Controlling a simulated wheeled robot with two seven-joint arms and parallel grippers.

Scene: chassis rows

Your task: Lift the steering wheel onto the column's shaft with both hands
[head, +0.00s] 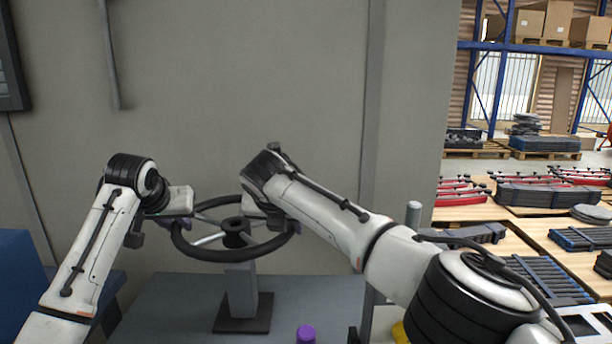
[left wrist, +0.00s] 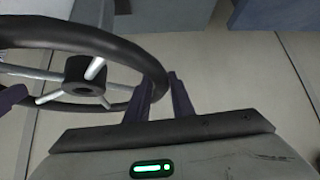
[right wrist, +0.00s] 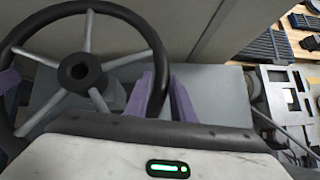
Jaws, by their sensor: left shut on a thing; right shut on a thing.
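The black steering wheel (head: 196,250) with silver spokes is held up roughly level in the head view. It also shows in the left wrist view (left wrist: 130,52) and the right wrist view (right wrist: 140,22). My left gripper (head: 172,218) is shut on its left rim; its purple fingers (left wrist: 165,95) straddle the rim. My right gripper (head: 288,222) is shut on the right rim, with its fingers (right wrist: 162,95) on both sides. The grey column (head: 241,290) stands upright on a dark base plate, under the hub (head: 236,233). The shaft is hidden, so I cannot tell whether the hub sits on it.
The grey table (head: 170,305) around the column is mostly clear. A purple-topped object (head: 306,334) stands at the front edge. A blue panel (head: 22,285) is at the left. Worktables with parts (head: 540,195) and shelving (head: 540,45) stand at the right.

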